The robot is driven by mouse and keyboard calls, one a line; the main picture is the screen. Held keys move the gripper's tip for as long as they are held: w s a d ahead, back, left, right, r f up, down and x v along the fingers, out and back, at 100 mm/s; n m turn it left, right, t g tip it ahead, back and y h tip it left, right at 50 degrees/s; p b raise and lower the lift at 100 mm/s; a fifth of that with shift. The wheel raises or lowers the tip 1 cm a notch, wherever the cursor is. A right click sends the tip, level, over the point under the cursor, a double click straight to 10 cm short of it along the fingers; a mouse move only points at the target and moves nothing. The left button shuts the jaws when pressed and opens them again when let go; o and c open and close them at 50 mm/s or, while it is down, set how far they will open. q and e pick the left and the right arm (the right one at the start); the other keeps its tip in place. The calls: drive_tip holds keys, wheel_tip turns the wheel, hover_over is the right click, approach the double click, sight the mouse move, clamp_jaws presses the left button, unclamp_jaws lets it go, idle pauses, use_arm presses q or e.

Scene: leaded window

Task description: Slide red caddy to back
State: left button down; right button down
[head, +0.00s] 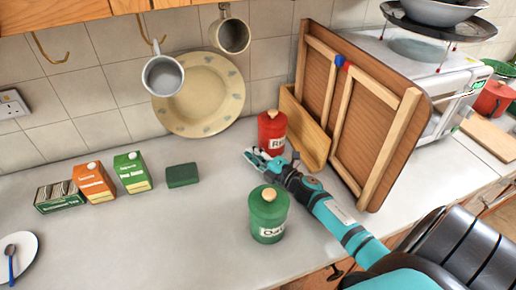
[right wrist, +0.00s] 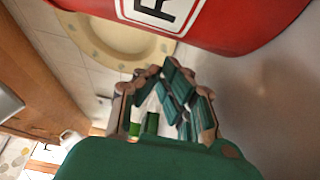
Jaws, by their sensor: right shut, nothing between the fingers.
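The red caddy (head: 272,131), a round tin with a pale knob and a white label, stands upright on the worktop near the wall. In the right wrist view its red side and label (right wrist: 235,22) fill the top. My right gripper (head: 258,160) is shut and empty, just in front of the caddy's lower front. In the right wrist view the closed fingers (right wrist: 170,98) are close to the caddy; I cannot tell whether they touch it. My left gripper is not in view.
A green canister (head: 268,214) stands in front of my right forearm. A wooden box (head: 304,128) and a leaning framed panel (head: 362,110) are right of the caddy. A plate (head: 200,115) leans on the wall behind left. Cartons (head: 132,172) and a green block (head: 182,175) are left.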

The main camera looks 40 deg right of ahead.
sight(266, 148)
drive_tip(key=shift+s+d+r, duration=0.1)
drive_tip(key=shift+s+d, duration=0.15)
drive_tip(key=shift+d, duration=0.6)
drive_tip(key=shift+d, duration=0.15)
drive_tip(key=shift+s+d+b, duration=0.15)
drive_tip(key=shift+d+b, duration=0.2)
drive_tip(key=shift+d, duration=1.05)
drive_tip(key=shift+a, duration=0.1)
